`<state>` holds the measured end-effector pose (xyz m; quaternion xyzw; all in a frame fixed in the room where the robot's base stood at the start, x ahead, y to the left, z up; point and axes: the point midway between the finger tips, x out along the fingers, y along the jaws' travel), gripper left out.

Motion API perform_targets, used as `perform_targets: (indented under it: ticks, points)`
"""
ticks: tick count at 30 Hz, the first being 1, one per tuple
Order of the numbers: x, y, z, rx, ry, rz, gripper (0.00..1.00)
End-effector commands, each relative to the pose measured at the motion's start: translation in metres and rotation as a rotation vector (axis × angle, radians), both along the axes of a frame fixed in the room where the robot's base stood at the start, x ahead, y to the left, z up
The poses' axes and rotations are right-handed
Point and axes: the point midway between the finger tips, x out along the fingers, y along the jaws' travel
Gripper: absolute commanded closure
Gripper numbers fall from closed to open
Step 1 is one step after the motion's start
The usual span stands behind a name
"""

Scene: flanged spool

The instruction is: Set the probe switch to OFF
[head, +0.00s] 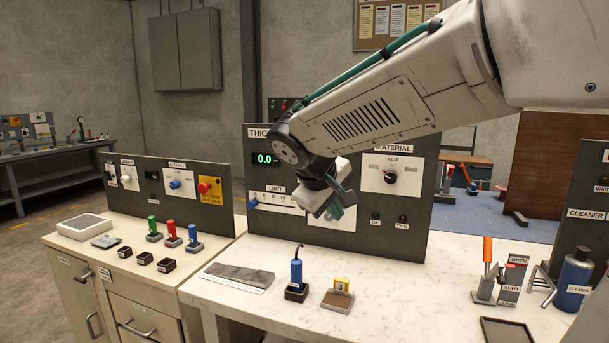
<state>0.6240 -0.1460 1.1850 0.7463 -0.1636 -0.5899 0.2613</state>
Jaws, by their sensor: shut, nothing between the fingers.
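A dark panel (405,225) stands on the white bench, with a heading that begins "THIC". It carries a green 0.0 display (265,158), a LIMIT slider (253,204) with a blue knob at its left end, and a MATERIAL dial (390,177) beside the word ALU. My gripper (337,211) is shut and empty, pointing down in front of the panel's middle. A pale plate (345,222) shows partly behind it. I cannot read a probe switch or its setting; my gripper and arm cover that part of the panel. A blue probe (296,274) stands upright in a black holder.
The bench front centre-right is clear.

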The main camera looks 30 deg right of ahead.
Motion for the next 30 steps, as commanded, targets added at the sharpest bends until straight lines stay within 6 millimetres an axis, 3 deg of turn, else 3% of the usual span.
perform_targets:
  ticks: [1,6,9,12,18,30]
  points:
    - [-0.036,0.012,-0.009,0.079,0.008,-0.026,1.0]
    - [-0.129,0.06,-0.047,0.345,0.061,-0.085,1.0]
    - [-0.165,0.084,-0.065,0.467,0.084,-0.099,1.0]
    - [-0.189,0.101,-0.077,0.552,0.101,-0.105,1.0]
    - [-0.205,0.116,-0.086,0.616,0.115,-0.107,1.0]
    - [-0.204,0.115,-0.086,0.616,0.114,-0.108,1.0]
